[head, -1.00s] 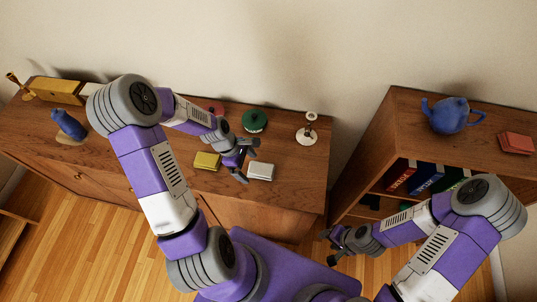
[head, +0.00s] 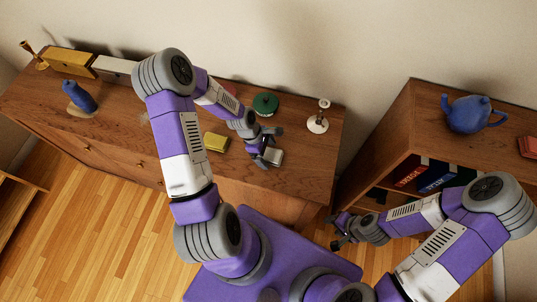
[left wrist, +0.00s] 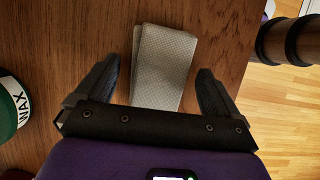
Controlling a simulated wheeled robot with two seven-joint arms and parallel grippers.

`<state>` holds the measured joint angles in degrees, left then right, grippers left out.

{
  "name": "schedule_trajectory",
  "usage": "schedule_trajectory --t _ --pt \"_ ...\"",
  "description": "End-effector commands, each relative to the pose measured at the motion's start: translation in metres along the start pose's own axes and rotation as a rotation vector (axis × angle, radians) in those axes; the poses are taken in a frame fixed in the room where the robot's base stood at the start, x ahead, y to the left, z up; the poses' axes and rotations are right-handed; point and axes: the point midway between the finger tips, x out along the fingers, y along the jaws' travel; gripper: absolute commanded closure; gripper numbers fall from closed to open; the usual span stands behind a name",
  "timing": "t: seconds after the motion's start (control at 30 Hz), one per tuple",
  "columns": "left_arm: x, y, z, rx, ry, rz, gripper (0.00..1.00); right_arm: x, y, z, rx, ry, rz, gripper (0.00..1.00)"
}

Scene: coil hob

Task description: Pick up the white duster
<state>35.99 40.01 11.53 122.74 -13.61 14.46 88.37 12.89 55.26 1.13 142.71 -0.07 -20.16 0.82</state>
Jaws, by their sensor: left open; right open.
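The white duster (head: 275,156) lies flat on the wooden cabinet top near its front edge. In the left wrist view it is a pale, folded-looking block (left wrist: 162,65) between the two open fingers. My left gripper (head: 268,147) is open above the duster, and its near end is hidden under the gripper's body in the wrist view. I cannot tell whether the fingers reach down beside it. My right gripper (head: 338,233) is open and empty, low in front of the bookshelf.
A yellow block (head: 216,142) lies left of the duster. A green wax tin (head: 265,103) and a white candle holder (head: 318,120) stand behind. The bookshelf (head: 395,120) with a blue teapot (head: 470,113) is on the right.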

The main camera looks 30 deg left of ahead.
Motion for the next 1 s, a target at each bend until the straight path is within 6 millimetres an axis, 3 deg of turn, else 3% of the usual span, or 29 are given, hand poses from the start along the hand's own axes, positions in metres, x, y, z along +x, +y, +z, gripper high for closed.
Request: schedule_trajectory --t 0.8,1.0 --pt "0.0043 -0.0001 -0.0017 0.001 0.0 0.0 0.04 0.0039 0.0014 -0.0001 0.0 0.0 0.0 0.48" --pt "0.0043 -0.0001 -0.0018 0.001 0.0 0.0 0.35 0.0039 0.0014 -0.0001 0.0 0.0 0.0 0.48"
